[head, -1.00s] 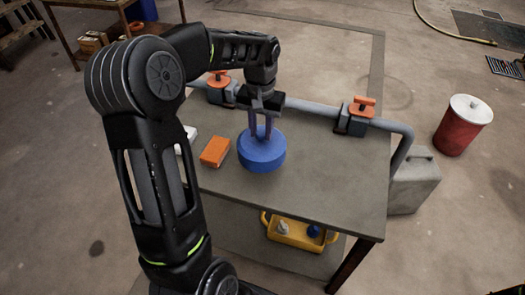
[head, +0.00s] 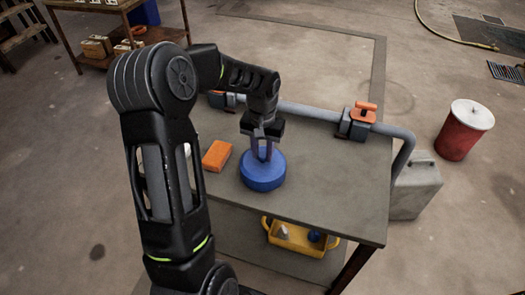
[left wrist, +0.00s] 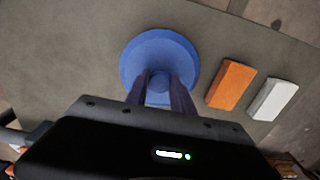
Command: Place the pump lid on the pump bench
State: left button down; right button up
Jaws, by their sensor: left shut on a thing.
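The pump lid, a round blue disc (head: 262,173), is over the grey bench top (head: 325,190), near its front edge. My left gripper (head: 262,153) points down and is shut on the knob at the lid's middle. The lid looks level; I cannot tell whether its underside touches the bench. In the left wrist view the lid (left wrist: 150,58) shows beyond the two fingers (left wrist: 160,92), which hide part of the knob. My right gripper is not in view.
An orange block (head: 216,156) lies left of the lid, with a white block (left wrist: 273,99) beside it. A grey pipe with orange-handled valves (head: 357,121) runs along the back. A yellow tray (head: 290,243) sits below the top. The bench right of the lid is clear.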

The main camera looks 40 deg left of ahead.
pick_arm(q)
jog(key=shift+f, duration=0.1)
jog(key=c, duration=1.1)
grip_release()
notch_tip(320, 180, up, 12)
jog(key=shift+o, duration=0.2)
